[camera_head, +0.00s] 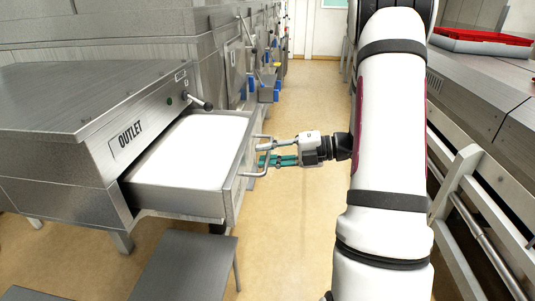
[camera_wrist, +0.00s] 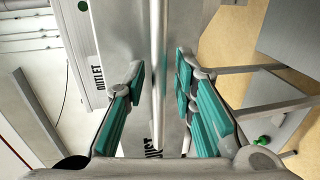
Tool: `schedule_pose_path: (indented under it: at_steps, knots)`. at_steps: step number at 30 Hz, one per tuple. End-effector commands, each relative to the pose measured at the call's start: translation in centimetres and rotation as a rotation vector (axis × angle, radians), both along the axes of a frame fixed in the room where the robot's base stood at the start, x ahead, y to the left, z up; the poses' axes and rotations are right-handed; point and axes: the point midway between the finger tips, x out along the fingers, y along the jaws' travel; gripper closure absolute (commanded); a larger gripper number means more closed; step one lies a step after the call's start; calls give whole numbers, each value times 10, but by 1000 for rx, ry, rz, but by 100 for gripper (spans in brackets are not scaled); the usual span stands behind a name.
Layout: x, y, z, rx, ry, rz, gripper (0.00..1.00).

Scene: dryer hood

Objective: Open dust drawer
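The dust drawer (camera_head: 228,178) is pulled well out of the metal cabinet (camera_head: 140,117) marked OUTLET, with a flat white surface inside it. Its bar handle (camera_head: 263,160) stands off the drawer front. My gripper (camera_head: 268,153) is at the handle, coming from the right with its green-padded fingers pointing left. In the wrist view the handle bar (camera_wrist: 157,50) runs between the two spread fingers of my gripper (camera_wrist: 160,75), with gaps on both sides. Part of the drawer lettering shows behind it.
A grey table or stool (camera_head: 187,265) stands in front of the drawer at the bottom. More machines line the left side of the aisle (camera_head: 315,90). A counter (camera_head: 490,85) with a red tray (camera_head: 483,38) and a railing stand on the right. The aisle floor is clear.

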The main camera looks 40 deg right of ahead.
Motion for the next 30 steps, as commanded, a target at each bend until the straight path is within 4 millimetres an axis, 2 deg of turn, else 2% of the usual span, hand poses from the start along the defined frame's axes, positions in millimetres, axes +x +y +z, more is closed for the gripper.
schedule_pose_path:
  at_steps: [8, 13, 24, 30]
  knots:
    - [0, -1, 1, 0, 0, -1, 71]
    - [-8, -10, 3, -1, -1, -5, 71]
    - [-58, -60, 17, -1, -1, -5, 71]
    - [-77, -78, 21, 0, 0, -2, 71]
